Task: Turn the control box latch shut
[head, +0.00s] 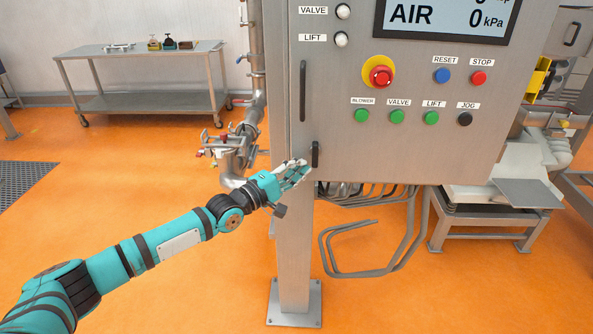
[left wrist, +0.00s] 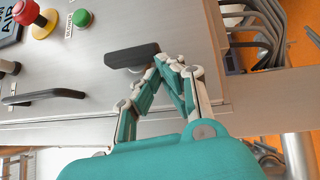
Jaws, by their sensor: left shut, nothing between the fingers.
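The control box (head: 345,130) is a grey metal cabinet on a post. Its small black latch (head: 315,154) sits low on the left side of the front, upright in the head view. A longer black handle (head: 303,91) is above it. My left gripper (head: 302,165) is shut and empty, with its fingertips close beside the latch. In the left wrist view the latch (left wrist: 131,56) lies just past the fingertips (left wrist: 160,62), and the long handle (left wrist: 42,96) is to the left. I cannot tell whether the fingertips touch the latch. My right gripper is not in view.
Buttons and a red emergency stop (head: 378,73) are on the panel above and right of the latch. Bent pipes (head: 375,245) hang below the box. A steel trolley (head: 145,75) stands at the back left. Orange floor (head: 130,150) is open at left.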

